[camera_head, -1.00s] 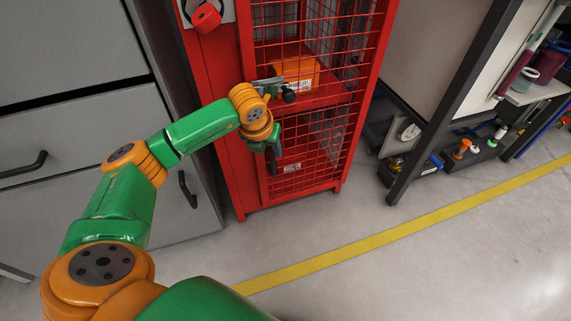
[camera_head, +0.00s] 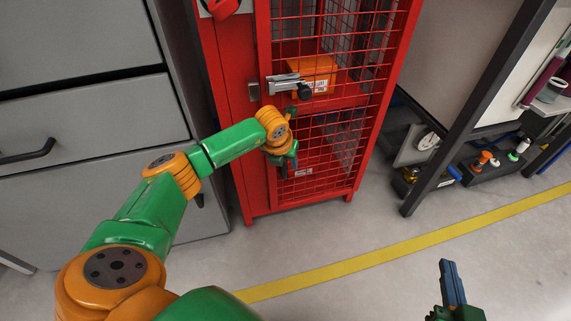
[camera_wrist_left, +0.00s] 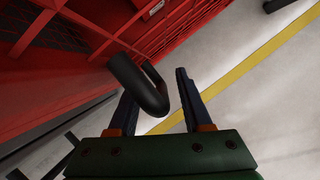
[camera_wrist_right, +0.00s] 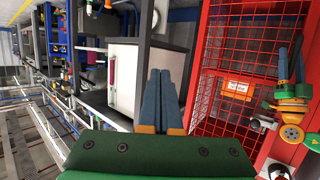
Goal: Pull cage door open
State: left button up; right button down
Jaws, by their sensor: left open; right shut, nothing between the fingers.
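The red mesh cage door (camera_head: 330,125) stands upright on the red cage and looks shut. A silver latch (camera_head: 285,82) with a black knob (camera_head: 305,91) sits at its left edge. My left gripper (camera_head: 290,165) is just below the latch, in front of the lower mesh. In the left wrist view a black curved handle (camera_wrist_left: 125,75) sits at the open fingers, its bend in the gap between them; whether it touches them I cannot tell. My right gripper (camera_head: 448,265) is low at the right, shut and empty, away from the door; its fingers also show in the right wrist view (camera_wrist_right: 160,75).
An orange box (camera_head: 313,73) lies inside the cage. A grey drawer cabinet (camera_head: 85,110) stands to the left. A dark-framed workbench (camera_head: 475,105) with bottles is to the right. The floor before the cage is clear, crossed by a yellow line (camera_head: 400,248).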

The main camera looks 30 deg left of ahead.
pick_arm(q)
jog(key=shift+w+f, duration=0.1)
jog(key=shift+f, duration=0.15)
grip_shut()
pick_arm(e)
jog(key=shift+w+a+r+t, duration=0.1)
jog(key=shift+w+r+t, duration=0.15)
jog(key=shift+r+t, duration=0.4)
jog(key=shift+r, duration=0.1)
dwell(0.7)
